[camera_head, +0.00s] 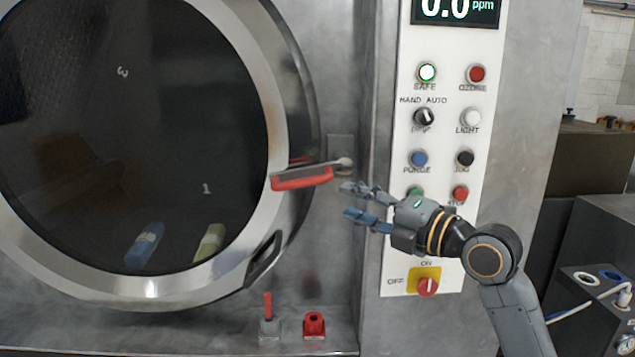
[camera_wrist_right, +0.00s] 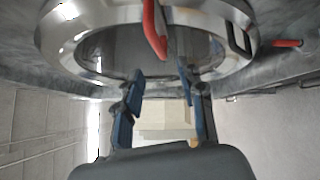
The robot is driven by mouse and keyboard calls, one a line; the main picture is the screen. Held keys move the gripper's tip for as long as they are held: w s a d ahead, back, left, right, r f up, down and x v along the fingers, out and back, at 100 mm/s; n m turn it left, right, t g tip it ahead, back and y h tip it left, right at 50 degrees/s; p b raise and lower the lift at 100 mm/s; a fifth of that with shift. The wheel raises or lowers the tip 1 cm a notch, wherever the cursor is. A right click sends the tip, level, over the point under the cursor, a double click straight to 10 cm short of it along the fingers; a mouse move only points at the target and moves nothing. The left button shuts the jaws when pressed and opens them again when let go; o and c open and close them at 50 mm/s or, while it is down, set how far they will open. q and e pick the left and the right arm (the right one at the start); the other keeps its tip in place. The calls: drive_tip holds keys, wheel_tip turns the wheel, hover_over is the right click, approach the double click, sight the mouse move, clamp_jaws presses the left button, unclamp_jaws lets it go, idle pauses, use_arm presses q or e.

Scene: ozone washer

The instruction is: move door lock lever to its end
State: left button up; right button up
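The door lock lever (camera_head: 302,178) has a red grip and a grey bar. It points left from its pivot at the right side of the round door (camera_head: 255,95), lying nearly level over the door's rim. My right gripper (camera_head: 348,202) is open and empty, just right of and below the lever, apart from it. In the right wrist view the red lever (camera_wrist_right: 154,28) shows ahead, above the gap between the open blue fingers (camera_wrist_right: 158,78). My left gripper is not in view.
A control panel (camera_head: 403,245) with several buttons and a display stands right of the door, behind my right arm. A small red-handled lever (camera_head: 267,304) and a red fitting (camera_head: 314,325) are below the door. Blue and yellow items lie inside.

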sight(306, 183)
drive_tip(key=p+x, duration=0.1)
drive_tip(key=x, duration=0.3)
drive_tip(key=p+x, duration=0.2)
drive_tip(key=x, duration=0.2)
drive_tip(key=p+x, duration=0.2)
drive_tip(key=x, duration=0.2)
drive_tip(key=shift+a+r, duration=0.35)
drive_tip(key=shift+r, duration=0.05)
drive_tip(key=shift+w+a+f, duration=0.15)
drive_tip(key=shift+w+a, duration=0.2)
drive_tip(key=shift+w, duration=0.1)
clamp_jaws()
